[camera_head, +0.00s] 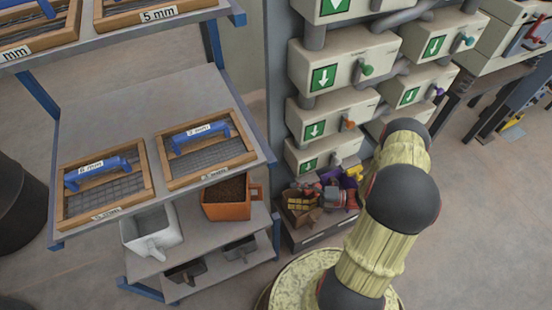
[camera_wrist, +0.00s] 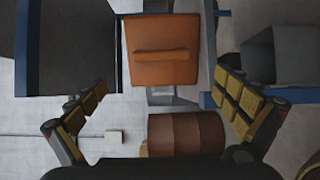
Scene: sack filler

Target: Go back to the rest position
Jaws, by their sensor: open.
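My gripper (camera_wrist: 162,84) is open in the wrist view, its two fingers with ochre pads spread wide apart. Nothing is held between them. An orange box-like thing with a raised bar (camera_wrist: 160,50) shows beyond the fingertips, apart from them. In the head view my arm, in a pale yellow cover with dark joints, rises at the right of centre and bends over in front of the machine. Its end is not clearly told apart from a cluster of small coloured parts (camera_head: 322,196) at the machine's foot.
A shelf rack (camera_head: 110,110) on the left holds sieves (camera_head: 205,152), an orange bin (camera_head: 226,210) with brown contents and a white scoop-like container (camera_head: 152,232). The grey machine (camera_head: 322,68) with several green-arrow boxes stands behind my arm. The floor (camera_head: 475,230) at right is clear.

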